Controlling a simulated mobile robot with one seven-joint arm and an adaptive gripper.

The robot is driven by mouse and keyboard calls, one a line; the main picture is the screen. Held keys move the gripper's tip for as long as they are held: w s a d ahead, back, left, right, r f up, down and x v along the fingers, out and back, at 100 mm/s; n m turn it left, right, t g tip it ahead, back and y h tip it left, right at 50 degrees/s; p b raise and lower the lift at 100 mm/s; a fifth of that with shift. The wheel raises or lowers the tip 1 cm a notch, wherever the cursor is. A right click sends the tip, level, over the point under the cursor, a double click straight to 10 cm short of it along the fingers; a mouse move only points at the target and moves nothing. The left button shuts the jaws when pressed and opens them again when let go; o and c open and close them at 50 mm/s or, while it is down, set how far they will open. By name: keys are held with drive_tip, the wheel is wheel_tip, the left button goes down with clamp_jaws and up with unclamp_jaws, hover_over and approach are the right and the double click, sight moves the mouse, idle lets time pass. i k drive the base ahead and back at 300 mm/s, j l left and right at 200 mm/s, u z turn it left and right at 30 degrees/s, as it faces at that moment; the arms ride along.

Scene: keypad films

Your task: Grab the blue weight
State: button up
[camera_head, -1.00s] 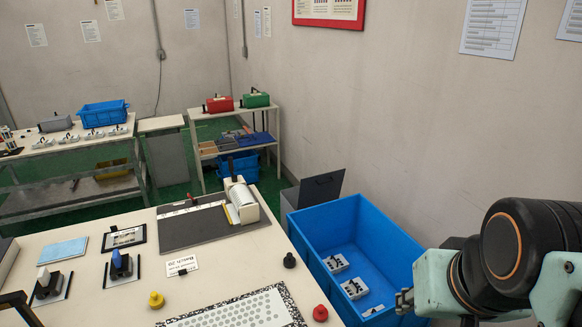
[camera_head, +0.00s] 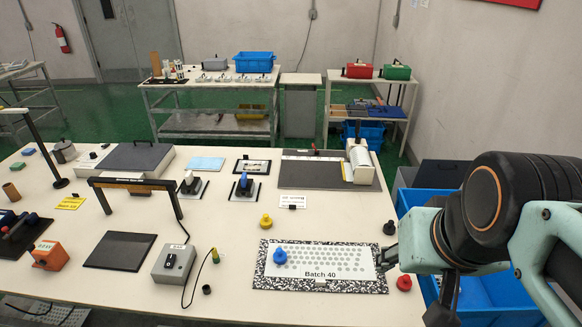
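The blue weight (camera_head: 279,256), a small knobbed piece, stands upright on the left part of a white perforated sheet (camera_head: 340,263) marked "Batch 40". The sheet lies on a black-and-white speckled board (camera_head: 312,285) on the table. My gripper (camera_head: 388,258) is at the right edge of the sheet, to the right of the blue weight and apart from it. Only a small dark part of its fingers shows, so I cannot see whether it is open.
A yellow weight (camera_head: 266,221), a black weight (camera_head: 389,228) and a red weight (camera_head: 403,283) stand around the board. A grey box with a cable (camera_head: 174,264) is to its left. A blue crate (camera_head: 480,290) is beside the table, behind my arm.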

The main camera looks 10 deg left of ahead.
sight(280, 257)
drive_tip(key=j+u, duration=0.1)
drive_tip(key=u, duration=0.6)
drive_tip(key=i+j+z, duration=0.1)
drive_tip(key=i, duration=0.25)
drive_tip(key=k, duration=0.4)
drive_tip(key=l+u, duration=0.15)
drive_tip(key=l, duration=0.35)
drive_tip(key=k+l+u, duration=0.15)
drive_tip(key=l, duration=0.3)
drive_tip(key=k+l+u, duration=0.15)
drive_tip(key=l, duration=0.3)
drive_tip(key=i+z, duration=0.3)
